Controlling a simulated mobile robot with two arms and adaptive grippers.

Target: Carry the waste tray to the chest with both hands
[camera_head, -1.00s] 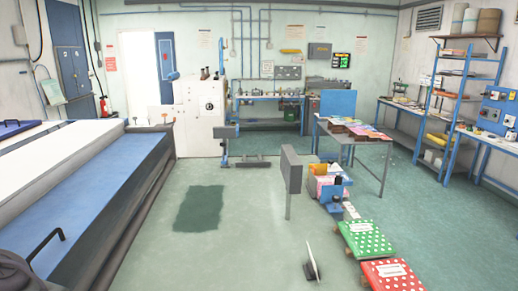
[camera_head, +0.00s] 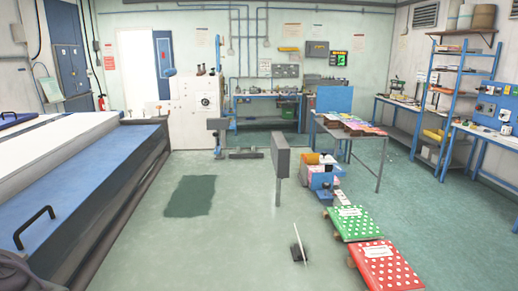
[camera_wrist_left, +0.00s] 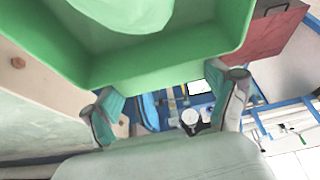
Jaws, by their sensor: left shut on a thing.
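The green tray (camera_wrist_left: 165,65) fills the top of the left wrist view, with a pale, whitish shape inside it. My left gripper (camera_wrist_left: 168,100) has its two fingertips at the tray's near wall and is shut on the tray. The tray does not show in the head view. My right gripper is in neither view. A dark red box (camera_wrist_left: 268,38) with a thin dark handle shows beyond the tray at the top right of the wrist view. I cannot tell whether it is the chest.
A long blue-and-white bench (camera_head: 95,190) with a black handle runs along the left. Green (camera_head: 355,223) and red (camera_head: 385,265) dotted boxes sit at the lower right. A grey upright panel (camera_head: 280,155) stands mid-floor. Open floor (camera_head: 215,240) lies between bench and boxes.

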